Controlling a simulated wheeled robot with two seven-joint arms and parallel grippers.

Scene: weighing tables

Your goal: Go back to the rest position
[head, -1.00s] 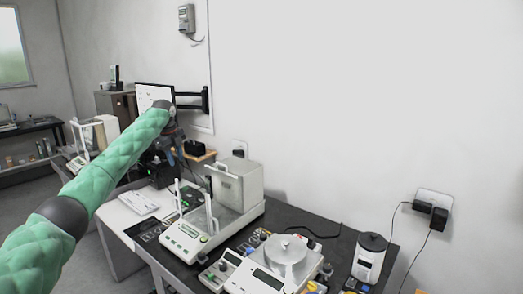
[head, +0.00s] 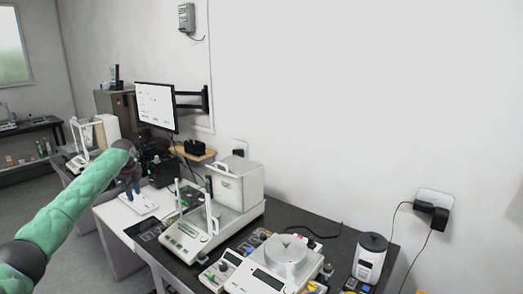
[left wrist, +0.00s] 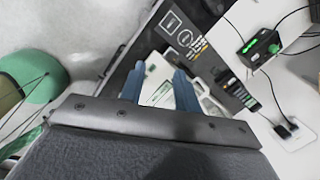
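My left arm comes in from the left in the head view, its green sleeve angled up to my left gripper (head: 130,188), which hangs over the white part of the table near a white flat keyboard-like object (head: 150,202). In the left wrist view the two blue fingers of my left gripper (left wrist: 158,85) stand apart with nothing held between them. A white device with a green display shows beyond them, below the fingertips. My right gripper is in neither view.
A balance (head: 190,238) with a boxy draft shield (head: 237,183) stands on the dark table (head: 325,232). A second scale (head: 285,262) and a white round device (head: 370,257) stand to its right. A monitor (head: 157,107) is on a wall arm behind. Open floor lies left.

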